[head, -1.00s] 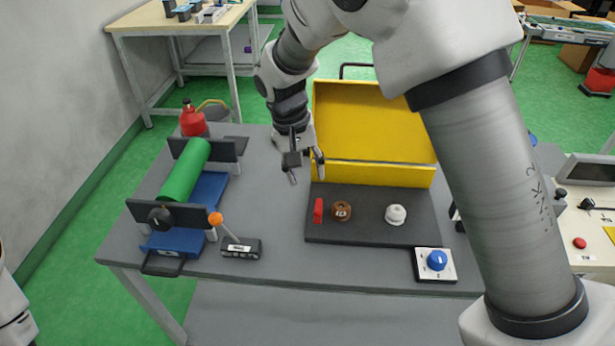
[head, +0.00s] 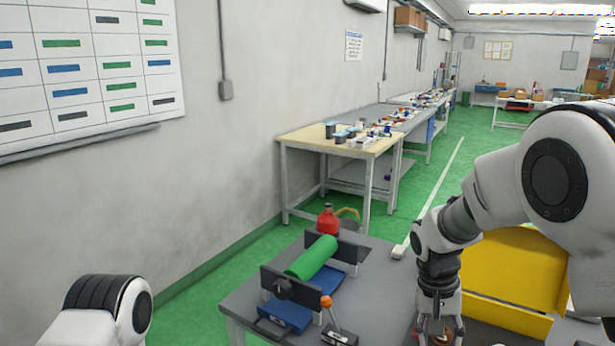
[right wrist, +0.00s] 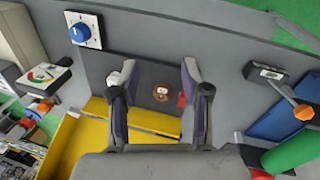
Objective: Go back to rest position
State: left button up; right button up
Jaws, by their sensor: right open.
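My right arm comes in from the right in the head view, with its gripper (head: 440,328) pointing down over the grey table (head: 375,275), partly cut by the bottom edge. In the right wrist view the gripper (right wrist: 158,84) is open, its two fingers apart with nothing held between them. Beyond the fingers lie a brown round piece (right wrist: 160,92) and a white knob-like piece (right wrist: 121,74) on a dark mat. Part of my left arm shows at the bottom left of the head view; its gripper is out of view.
A yellow bin (head: 515,270) stands close beside my right arm. A blue dial (right wrist: 80,32) shows in the wrist view. Green floor is open beyond.

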jog(key=s+f+g, duration=0.3)
jog(key=s+f, duration=0.3)
jog(key=f, duration=0.5)
jog(key=s+d+f+n+y, duration=0.1)
jog(key=s+f, duration=0.9)
jog(key=s, duration=0.3)
jog(key=s+f+n+y, duration=0.1)
jog(key=s+f, duration=0.9)
jog(key=s, duration=0.4)
jog(key=w+n+t, duration=0.1)
jog(key=w+t, duration=0.1)
jog(key=w, duration=0.1)
jog(key=w+t, duration=0.1)
jog(key=w, duration=0.1)
jog(key=shift+w+r+n+t, duration=0.2)
jog(key=shift+w+n+t, duration=0.2)
